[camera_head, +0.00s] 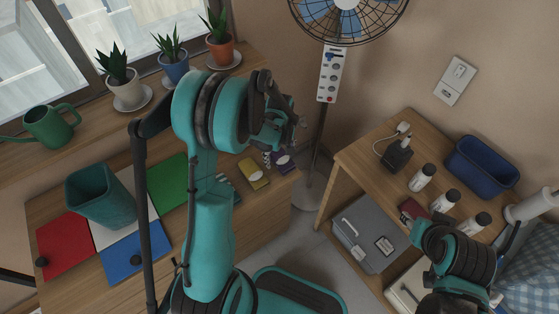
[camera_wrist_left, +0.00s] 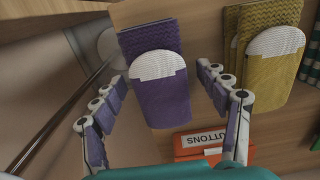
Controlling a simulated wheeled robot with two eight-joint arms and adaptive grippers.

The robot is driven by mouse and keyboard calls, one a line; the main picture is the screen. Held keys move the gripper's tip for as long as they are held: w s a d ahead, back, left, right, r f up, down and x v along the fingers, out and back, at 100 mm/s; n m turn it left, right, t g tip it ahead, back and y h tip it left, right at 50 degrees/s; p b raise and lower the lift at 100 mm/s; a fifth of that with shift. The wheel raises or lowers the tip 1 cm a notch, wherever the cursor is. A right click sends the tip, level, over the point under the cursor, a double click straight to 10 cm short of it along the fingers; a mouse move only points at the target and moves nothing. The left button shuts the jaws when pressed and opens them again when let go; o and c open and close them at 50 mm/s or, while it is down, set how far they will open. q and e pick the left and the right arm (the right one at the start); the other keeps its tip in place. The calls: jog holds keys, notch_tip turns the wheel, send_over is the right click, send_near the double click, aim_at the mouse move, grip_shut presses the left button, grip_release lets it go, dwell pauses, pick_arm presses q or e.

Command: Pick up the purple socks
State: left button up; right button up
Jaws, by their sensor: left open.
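The purple socks (camera_wrist_left: 160,95) lie folded on the wooden dresser top, with a pale heel patch and a ribbed cuff. In the head view they show as a small purple patch (camera_head: 285,161) near the dresser's right end, partly hidden by my left gripper. My left gripper (camera_wrist_left: 160,74) is open, its two fingers apart on either side of the socks in the wrist view, with nothing held. In the head view the left gripper (camera_head: 283,128) hangs above the socks. My right gripper (camera_head: 421,236) is at the lower right by the side table; its jaws are not clear.
Yellow socks (camera_wrist_left: 262,55) lie right of the purple ones, striped socks (camera_wrist_left: 288,45) beyond. An orange box marked BUTTONS (camera_wrist_left: 198,143) is close below. A fan pole (camera_head: 319,150) stands just off the dresser's right end. A teal bin (camera_head: 101,197) and coloured squares are left.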

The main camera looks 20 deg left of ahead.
pick_arm(q)
jog(key=c, duration=1.2)
jog(key=shift+c, duration=0.2)
